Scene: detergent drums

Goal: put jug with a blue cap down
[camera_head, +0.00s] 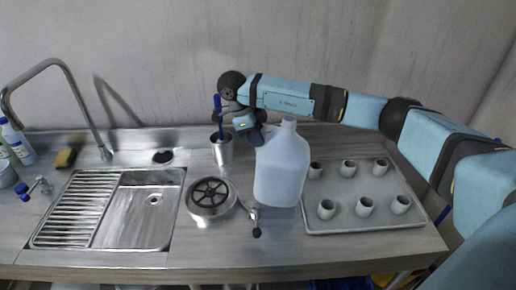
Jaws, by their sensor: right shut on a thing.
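A large pale blue, translucent jug (282,170) is upright in the middle of the view, just left of the grey tray. Its neck is at the top; I cannot make out a distinct blue cap. My right gripper (262,136) reaches in from the right and is shut on the jug at its upper left side, near the handle. The fingers are dark and small, and the grip is partly hidden. I cannot tell whether the jug's base touches the counter. My left gripper is not in view.
A grey tray (353,228) with several small cups is on the right. A metal pot (205,211) with a black-spoked top and a metal cup (222,152) holding a blue-handled tool stand left. The sink (135,230), faucet and bottles are farther left. Bare counter (300,255) lies in front.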

